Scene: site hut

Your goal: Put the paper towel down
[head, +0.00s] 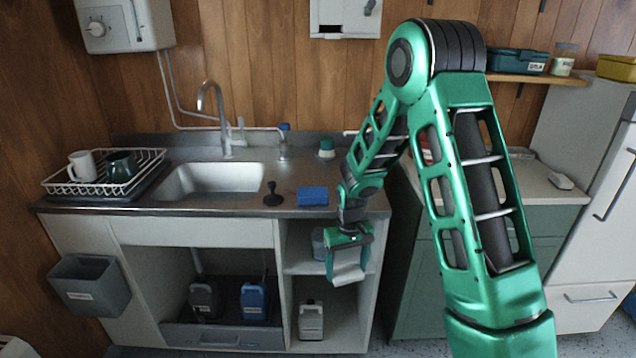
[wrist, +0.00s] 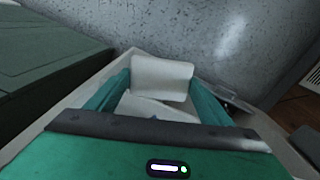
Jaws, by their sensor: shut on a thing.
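My gripper (head: 348,262) hangs low in front of the open shelves at the right end of the sink unit, below the counter edge. It is shut on the white paper towel (head: 348,275), which sits between the two green fingers. In the wrist view the paper towel (wrist: 161,78) shows as a pale, folded-looking piece between the fingers of my gripper (wrist: 157,98). I cannot tell from these views whether its lower edge touches anything.
The counter holds a sink (head: 210,180), a dish rack (head: 104,172) with mugs, a black plunger-like tool (head: 273,195) and a blue block (head: 313,196). A grey bin (head: 88,285) hangs at left. Jugs (head: 254,300) stand below. A green cabinet (head: 435,270) stands right of my gripper.

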